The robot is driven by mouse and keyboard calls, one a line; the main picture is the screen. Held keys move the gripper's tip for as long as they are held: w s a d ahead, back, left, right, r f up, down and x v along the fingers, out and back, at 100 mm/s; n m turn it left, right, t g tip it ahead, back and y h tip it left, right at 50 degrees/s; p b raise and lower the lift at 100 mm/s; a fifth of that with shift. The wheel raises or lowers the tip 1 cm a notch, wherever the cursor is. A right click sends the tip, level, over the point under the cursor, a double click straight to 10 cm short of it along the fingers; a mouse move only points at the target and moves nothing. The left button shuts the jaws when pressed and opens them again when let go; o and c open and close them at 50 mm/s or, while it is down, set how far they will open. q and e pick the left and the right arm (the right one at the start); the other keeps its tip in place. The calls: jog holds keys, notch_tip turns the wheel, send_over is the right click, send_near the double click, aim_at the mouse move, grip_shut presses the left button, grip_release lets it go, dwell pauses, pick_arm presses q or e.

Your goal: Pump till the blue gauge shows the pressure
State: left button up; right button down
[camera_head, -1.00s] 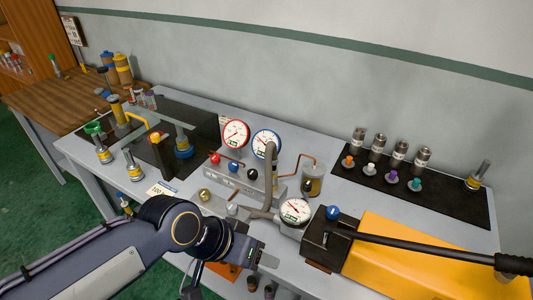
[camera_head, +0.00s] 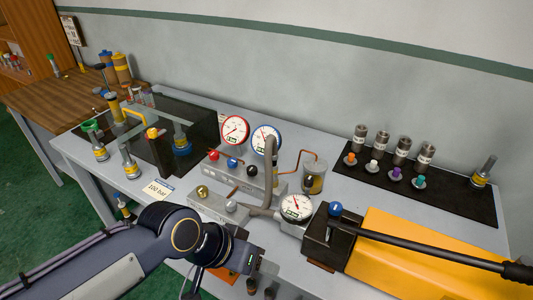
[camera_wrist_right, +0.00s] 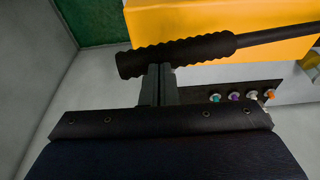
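The blue-rimmed gauge (camera_head: 266,139) stands at mid-bench beside the red-rimmed gauge (camera_head: 235,130). Its needle points up and left; the digits are too small to read. A card (camera_head: 158,190) reads "100 bar". The yellow pump (camera_head: 405,250) has a long black lever (camera_head: 430,248) running to the right edge. In the right wrist view, my right gripper (camera_wrist_right: 158,72) has its fingers close together against the ribbed black grip of the lever (camera_wrist_right: 190,53); the grip does not appear to lie between them. My left gripper (camera_head: 255,265) is low at the bench's front, its fingers unclear.
A white gauge (camera_head: 296,207) sits on the pipe by the pump. A blue knob (camera_head: 335,209) tops the pump block. A manifold with coloured knobs (camera_head: 240,175) is behind. A black mat (camera_head: 440,190) holds several fittings at the right. A dark transparent screen (camera_head: 190,125) stands left.

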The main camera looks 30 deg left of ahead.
jog(key=shift+f, duration=0.2)
jog(key=shift+d+f+b, duration=0.15)
jog(key=shift+f+b, duration=0.35)
jog(key=shift+f, duration=0.35)
jog(key=shift+d+r, duration=0.1)
jog(key=shift+r, duration=0.35)
jog(key=r+p, duration=0.2)
jog(key=a+r+p, duration=0.1)
jog(key=r+p, duration=0.1)
jog(key=r, duration=0.1)
jog(key=a+r+p, duration=0.1)
jog(key=r+p, duration=0.1)
jog(key=p, duration=0.1)
jog(key=shift+r, duration=0.2)
jog(key=shift+f, duration=0.15)
